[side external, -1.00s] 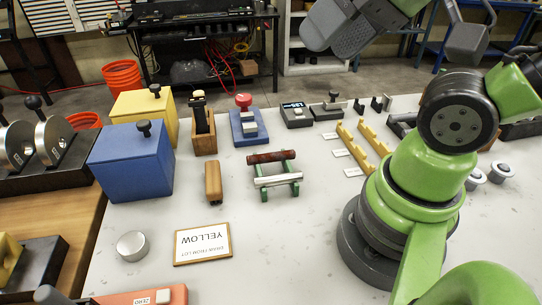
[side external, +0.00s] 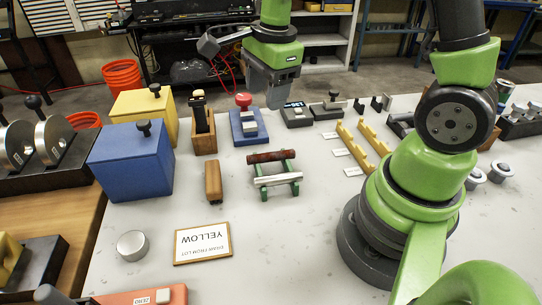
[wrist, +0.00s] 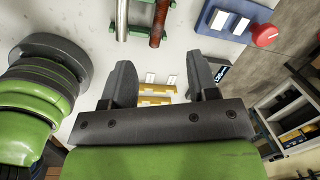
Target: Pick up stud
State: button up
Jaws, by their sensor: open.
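No piece is marked as the stud, and I cannot tell for sure which it is. A silver rod (side external: 277,181) and a dark red rod (side external: 271,156) lie across a green stand (side external: 295,188) on the bench. At the top of the wrist view are the silver rod (wrist: 122,20) and the red rod (wrist: 159,20). My gripper (side external: 270,101) is above the back of the bench, beyond the rods and apart from them. In the wrist view my gripper (wrist: 160,77) has its fingers wide apart with nothing between them.
A yellow box (side external: 146,115) and a blue box (side external: 130,163) stand at the left. A card (side external: 203,244) reading YELLOW lies in front. A red-knobbed blue device (side external: 243,125) and a small display unit (side external: 297,116) are near my gripper. Yellow racks (side external: 366,146) stand right of the rods.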

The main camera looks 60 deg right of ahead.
notch_tip(320, 180, down, 6)
jog(key=w+d+m+g, duration=0.1)
jog(key=d+m+g, duration=0.1)
jog(key=m, duration=0.2)
send_over(268, 153)
jog(key=shift+m, duration=0.4)
jog(key=f, duration=0.4)
jog(key=shift+a+f, duration=0.2)
jog(key=shift+d+f, duration=0.15)
jog(key=shift+f, duration=2.9)
jog(key=shift+c, duration=0.5)
grip_shut()
